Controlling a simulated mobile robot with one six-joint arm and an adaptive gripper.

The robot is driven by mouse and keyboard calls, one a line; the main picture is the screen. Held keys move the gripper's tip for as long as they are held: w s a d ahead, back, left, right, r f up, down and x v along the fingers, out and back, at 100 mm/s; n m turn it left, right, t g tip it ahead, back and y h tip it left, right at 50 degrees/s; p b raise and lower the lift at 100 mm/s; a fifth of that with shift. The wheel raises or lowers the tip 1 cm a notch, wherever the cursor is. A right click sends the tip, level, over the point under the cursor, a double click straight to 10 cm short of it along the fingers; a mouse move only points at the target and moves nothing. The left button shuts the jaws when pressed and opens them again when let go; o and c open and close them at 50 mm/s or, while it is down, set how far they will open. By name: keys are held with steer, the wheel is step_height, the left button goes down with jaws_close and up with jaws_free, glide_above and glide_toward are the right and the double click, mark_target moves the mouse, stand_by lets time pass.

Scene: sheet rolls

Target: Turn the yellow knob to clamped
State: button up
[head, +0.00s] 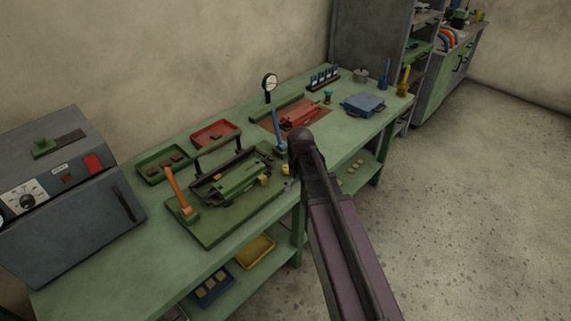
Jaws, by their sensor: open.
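A small yellow knob (263,180) sits at the right end of a green clamping fixture (235,180) on the workbench. Its setting is too small to read. Another small yellow part (285,170) shows just right of it, partly behind my arm. The fixture stands on a green base plate (212,229), with an orange-handled lever at its left and a blue-handled lever at its right. My dark arm rises from the lower right, its upper end beside the fixture's right side. My gripper cannot be made out; the arm hides what lies behind it.
A grey machine (70,190) with a dial stands at the left of the green bench (115,255). Red and green trays, a dial gauge (269,84), a red fixture (302,112) and a blue box (363,105) are behind. The floor at right is clear.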

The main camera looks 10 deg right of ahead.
steer(key=w+r+n+p, duration=0.2)
steer(key=w+n, duration=0.1)
steer(key=w, duration=0.6)
steer(key=w+r+n+p, duration=0.1)
steer(key=w+n, duration=0.3)
steer(key=w, duration=0.5)
steer(key=shift+w+r+p, duration=0.4)
steer(key=shift+r, duration=0.45)
steer(key=shift+a+f, duration=0.1)
steer(key=shift+f, duration=0.1)
step_height(320, 180, down, 13)
steer(key=b, duration=1.3)
steer(key=shift+f+b, duration=0.2)
steer(key=shift+b, duration=0.2)
steer(key=c, duration=1.1)
